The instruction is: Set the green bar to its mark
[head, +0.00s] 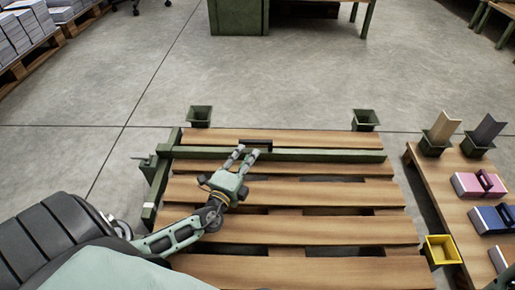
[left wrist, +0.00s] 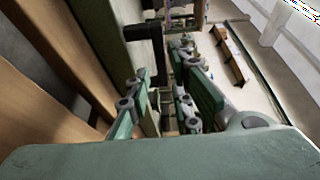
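The green bar (head: 320,155) lies across the slatted wooden top, near its far edge. A black handle (head: 257,142) stands on the bar's far side, left of its middle. My left gripper (head: 246,153) is over the bar by the handle, with its two fingers apart. In the left wrist view the bar (left wrist: 95,45) runs along the upper left, and the black handle (left wrist: 157,45) shows ahead of the open fingers (left wrist: 165,105). I cannot tell whether the fingers touch the handle. I cannot make out the mark. My right gripper is not in view.
A green side rail (head: 158,185) runs along the left edge of the slatted top (head: 290,226). Green bins (head: 199,116) stand at the far corners.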

